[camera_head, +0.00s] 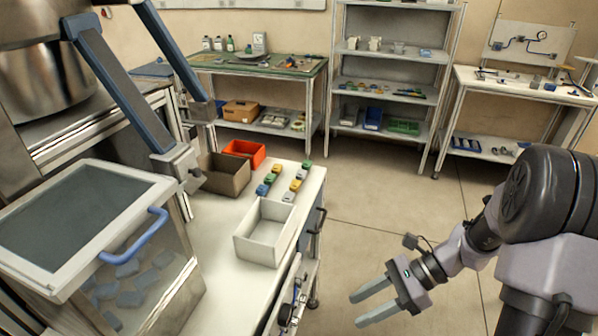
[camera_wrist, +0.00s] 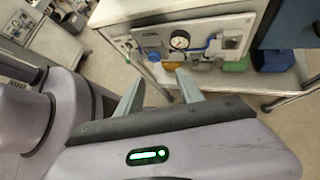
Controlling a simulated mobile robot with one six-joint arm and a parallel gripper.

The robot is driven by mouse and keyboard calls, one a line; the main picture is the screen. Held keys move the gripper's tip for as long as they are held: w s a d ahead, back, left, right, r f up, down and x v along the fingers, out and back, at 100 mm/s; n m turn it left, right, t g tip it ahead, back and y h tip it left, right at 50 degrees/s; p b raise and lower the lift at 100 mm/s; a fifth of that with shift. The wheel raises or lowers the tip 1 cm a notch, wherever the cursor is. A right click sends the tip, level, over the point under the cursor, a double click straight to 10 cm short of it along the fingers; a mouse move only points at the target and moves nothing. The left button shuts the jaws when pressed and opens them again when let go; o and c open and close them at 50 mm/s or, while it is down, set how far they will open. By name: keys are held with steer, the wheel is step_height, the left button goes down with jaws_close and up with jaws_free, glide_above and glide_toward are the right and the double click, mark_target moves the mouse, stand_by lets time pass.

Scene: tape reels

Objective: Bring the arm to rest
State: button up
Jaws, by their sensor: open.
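My gripper (camera_head: 366,304) hangs over the open floor to the right of the white-topped bench in the head view. Its two grey fingers are apart with nothing between them. In the wrist view my gripper (camera_wrist: 160,82) also shows its fingers spread and empty, pointing toward a panel with a round gauge (camera_wrist: 180,40). My arm reaches in from the right edge of the head view, bent at the elbow.
The bench (camera_head: 222,236) holds a white bin (camera_head: 266,240), a brown box (camera_head: 224,176), a red bin (camera_head: 244,152) and several small coloured pieces. A lidded clear container (camera_head: 150,290) stands at left. Shelves (camera_head: 390,95) stand behind. Floor (camera_head: 385,215) between is clear.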

steer(key=s+a+r+n+t+h, duration=0.2)
steer(key=s+r+n+t+h, duration=0.1)
steer(key=r+n, duration=0.4)
steer(key=s+a+r+n+t+h, duration=0.2)
steer(key=s+r+n+t+h, duration=0.2)
steer(key=s+r+n, duration=0.3)
step_height(320, 180, up, 3)
steer(key=shift+s+a+r+n+h, duration=0.1)
steer(key=shift+s+a+n+h, duration=0.2)
steer(key=shift+s+h, duration=0.4)
steer(key=shift+w, duration=0.1)
